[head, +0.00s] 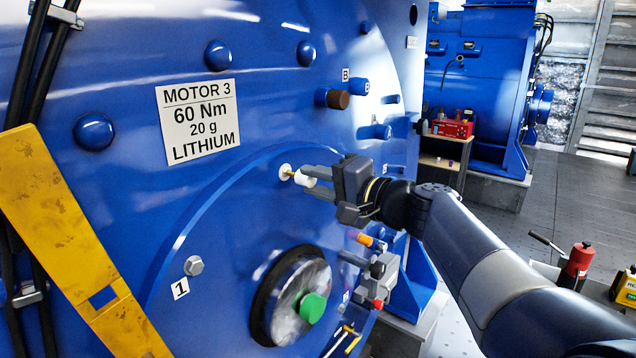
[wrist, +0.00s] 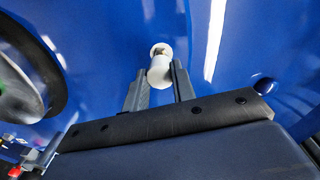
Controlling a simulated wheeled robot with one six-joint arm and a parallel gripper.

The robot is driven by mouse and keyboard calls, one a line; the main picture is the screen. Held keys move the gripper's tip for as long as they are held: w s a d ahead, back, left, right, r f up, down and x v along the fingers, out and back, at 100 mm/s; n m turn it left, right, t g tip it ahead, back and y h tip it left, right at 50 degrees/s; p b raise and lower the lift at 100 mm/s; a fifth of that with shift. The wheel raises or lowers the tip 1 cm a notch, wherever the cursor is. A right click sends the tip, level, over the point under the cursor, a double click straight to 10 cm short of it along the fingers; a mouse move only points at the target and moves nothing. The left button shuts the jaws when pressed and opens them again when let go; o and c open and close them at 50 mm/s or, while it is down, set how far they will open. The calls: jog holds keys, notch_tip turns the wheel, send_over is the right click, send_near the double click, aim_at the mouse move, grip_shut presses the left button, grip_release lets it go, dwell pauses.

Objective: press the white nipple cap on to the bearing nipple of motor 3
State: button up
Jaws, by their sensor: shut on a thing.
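Motor 3 (head: 240,50) is a large blue end face with a white plate reading MOTOR 3, 60 Nm, 20 g, LITHIUM (head: 199,120). The bearing nipple (head: 291,174) is a small brass-coloured stem standing out from a round white base on the face. My gripper (head: 313,178) is shut on the white nipple cap (head: 306,179), in front of the nipple. Some brass still shows between the cap and the white base. In the wrist view the cap (wrist: 159,73) sits between the fingertips, just below the nipple's white base (wrist: 160,49). I cannot tell whether cap and nipple touch.
The shaft end with a green centre (head: 312,307) projects below. A yellow bar (head: 60,220) crosses the left side. Blue bolt heads and a brown-capped fitting (head: 338,99) stick out above. A red toolbox (head: 452,128) and a red grease can (head: 577,262) stand to the right.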

jog(key=shift+b+x, duration=0.35)
jog(key=shift+x, duration=1.1)
jog(key=o, duration=1)
jog(key=b+v, duration=0.2)
jog(key=v, duration=0.8)
jog(key=shift+s+d, duration=0.25)
jog(key=shift+d, duration=0.05)
jog(key=p+x, duration=0.2)
jog(key=x, duration=0.8)
jog(key=shift+w+a+r, duration=0.1)
jog(key=shift+w+a, duration=0.1)
jog(key=shift+a, duration=0.05)
jog(key=shift+s+d, duration=0.25)
jog(key=shift+d, duration=0.05)
jog(key=shift+w+a, duration=0.1)
